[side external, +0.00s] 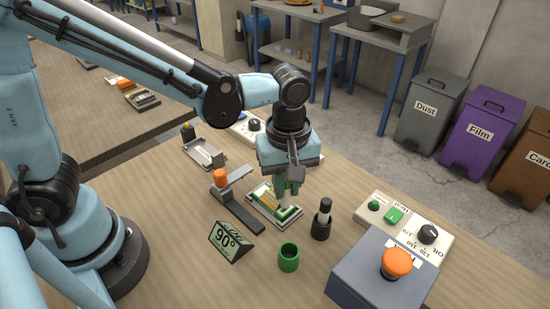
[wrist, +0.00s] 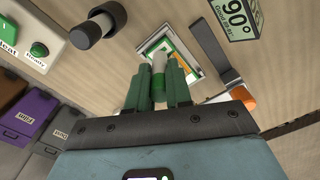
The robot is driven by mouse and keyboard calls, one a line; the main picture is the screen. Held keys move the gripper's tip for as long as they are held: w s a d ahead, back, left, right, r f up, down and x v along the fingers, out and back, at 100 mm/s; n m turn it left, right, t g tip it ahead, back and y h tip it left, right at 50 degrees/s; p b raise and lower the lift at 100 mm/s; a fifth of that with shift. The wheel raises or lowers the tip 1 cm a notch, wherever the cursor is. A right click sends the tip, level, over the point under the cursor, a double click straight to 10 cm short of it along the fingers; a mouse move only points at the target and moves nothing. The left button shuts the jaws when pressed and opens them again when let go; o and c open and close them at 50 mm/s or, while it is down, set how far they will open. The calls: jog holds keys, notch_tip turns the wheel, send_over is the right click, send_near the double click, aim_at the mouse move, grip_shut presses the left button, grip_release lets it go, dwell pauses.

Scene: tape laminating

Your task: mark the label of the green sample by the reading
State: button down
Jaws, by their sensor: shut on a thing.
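My gripper (side external: 289,182), with green fingers, points down over the sample card (side external: 262,203). In the wrist view my gripper (wrist: 159,90) is shut on a green-and-white marker (wrist: 158,68). The marker's white end points at the green-bordered card (wrist: 180,46), which lies on a small pale plate. I cannot tell whether the tip touches the card. A reading sign marked "90°" (side external: 230,239) stands in front of the plate and also shows in the wrist view (wrist: 237,13). An empty green cup (side external: 289,257) stands in front of the card.
A black cup with a black-capped white marker (side external: 322,219) stands close right of the card. A dark bracket with an orange knob (side external: 220,178) is at its left. A heat panel (side external: 405,224) and a grey box with an orange button (side external: 397,263) are at the right.

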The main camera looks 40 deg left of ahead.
jog(key=shift+r, duration=3.5)
